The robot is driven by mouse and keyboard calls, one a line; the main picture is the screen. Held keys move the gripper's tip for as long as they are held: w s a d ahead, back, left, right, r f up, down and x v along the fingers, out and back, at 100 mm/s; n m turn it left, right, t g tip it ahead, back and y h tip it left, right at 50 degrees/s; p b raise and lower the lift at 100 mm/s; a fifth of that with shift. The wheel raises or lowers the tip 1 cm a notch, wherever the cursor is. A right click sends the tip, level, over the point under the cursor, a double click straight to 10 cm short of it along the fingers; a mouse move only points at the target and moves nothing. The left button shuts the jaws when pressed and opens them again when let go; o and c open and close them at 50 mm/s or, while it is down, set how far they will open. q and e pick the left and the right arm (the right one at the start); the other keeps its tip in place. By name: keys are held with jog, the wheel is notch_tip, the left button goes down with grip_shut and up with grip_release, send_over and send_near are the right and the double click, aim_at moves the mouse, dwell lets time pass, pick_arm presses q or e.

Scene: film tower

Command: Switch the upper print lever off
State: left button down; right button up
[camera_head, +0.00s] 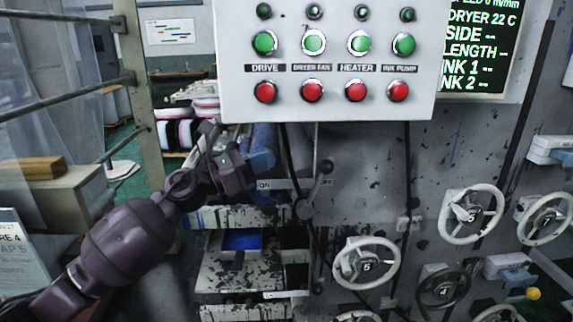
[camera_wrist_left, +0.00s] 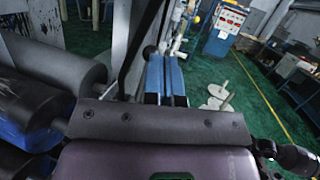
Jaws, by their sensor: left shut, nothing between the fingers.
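The upper print lever (camera_head: 315,187) has a dark ball knob at its raised end and a round pivot at its lower end. It leans up and to the right, beside a plate marked "ON". My left gripper (camera_head: 262,160) is shut and empty, its blue fingers to the left of the knob with a visible gap in the picture. In the left wrist view the blue fingers (camera_wrist_left: 166,80) are side by side. A dark ball (camera_wrist_left: 150,51) beside them looks like the lever's knob. My right gripper is not in view.
A white control box (camera_head: 330,108) with green and red buttons overhangs just above the lever. Dark cables (camera_head: 408,170) hang below it. Handwheels (camera_head: 366,264) stick out at the lower right. Dark rollers (camera_wrist_left: 45,65) lie left of the fingers in the wrist view.

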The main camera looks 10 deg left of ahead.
pick_arm(q)
jog(key=s+a, duration=0.1)
jog(key=a, duration=0.1)
jog(key=shift+s+a+r, duration=0.35)
jog(key=shift+s+r, duration=0.05)
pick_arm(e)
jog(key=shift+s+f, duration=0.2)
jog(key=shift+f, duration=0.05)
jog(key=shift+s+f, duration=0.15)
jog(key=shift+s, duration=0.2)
